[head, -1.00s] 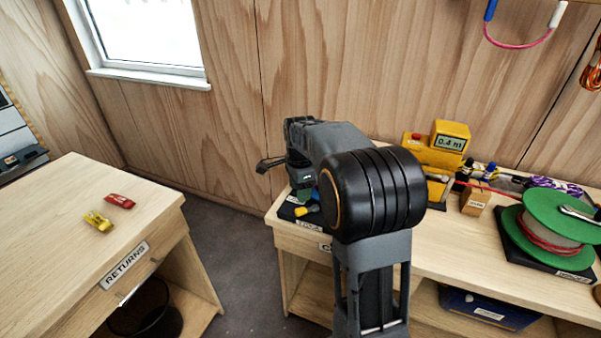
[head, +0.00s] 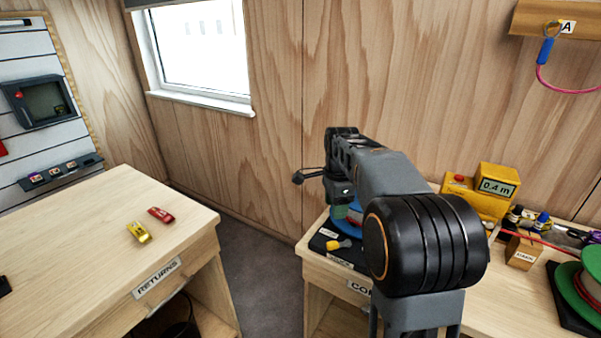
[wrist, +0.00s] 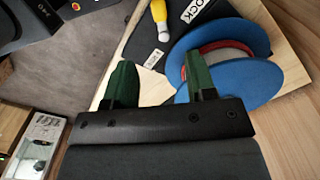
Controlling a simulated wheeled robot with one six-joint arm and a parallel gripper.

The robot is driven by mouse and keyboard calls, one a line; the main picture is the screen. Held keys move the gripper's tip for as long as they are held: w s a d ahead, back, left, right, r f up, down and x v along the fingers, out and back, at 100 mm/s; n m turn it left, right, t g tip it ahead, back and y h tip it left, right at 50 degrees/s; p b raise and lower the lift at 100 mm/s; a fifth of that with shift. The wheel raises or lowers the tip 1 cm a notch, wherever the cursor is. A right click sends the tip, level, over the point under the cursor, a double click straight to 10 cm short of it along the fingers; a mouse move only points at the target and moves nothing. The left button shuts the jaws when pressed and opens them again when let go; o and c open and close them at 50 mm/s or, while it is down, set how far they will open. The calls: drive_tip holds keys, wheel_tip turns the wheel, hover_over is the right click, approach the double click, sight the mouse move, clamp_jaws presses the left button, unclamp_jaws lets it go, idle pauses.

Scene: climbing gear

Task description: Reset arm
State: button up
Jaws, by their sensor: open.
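My gripper shows in the wrist view (wrist: 158,85), its two green-padded fingers spread apart with nothing between them. In the head view my arm is folded, and its gripper end is mostly hidden behind the arm links. The gripper is above the left corner of the right-hand bench (head: 318,262). A blue spool with red cord (wrist: 240,62) lies beyond the right finger in the wrist view. It is partly hidden behind my arm in the head view (head: 340,214). A yellow-handled tool (wrist: 160,18) lies on the dark mat near the spool.
The returns bench (head: 70,235) stands at left with a red carabiner (head: 161,215) and a yellow one (head: 139,232). A floor gap separates the benches. A yellow meter (head: 497,185) and a green spool (head: 592,275) stand on the right-hand bench. A wall is behind.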

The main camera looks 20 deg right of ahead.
drive_tip(key=s+a+f+n+t, duration=0.1)
drive_tip(key=s+a+n, duration=0.2)
drive_tip(key=s+n, duration=0.3)
drive_tip(key=s+a+f+n+t+p, duration=0.1)
drive_tip(key=s+a+n, duration=0.1)
drive_tip(key=s+n, duration=0.4)
drive_tip(key=s+a+f+n+t, duration=0.1)
drive_tip(key=s+a+n, duration=0.2)
drive_tip(key=s+n, duration=0.3)
drive_tip(key=shift+s+a+f+n, duration=0.3)
drive_tip(key=shift+s+f, duration=0.1)
drive_tip(key=shift+s, duration=0.1)
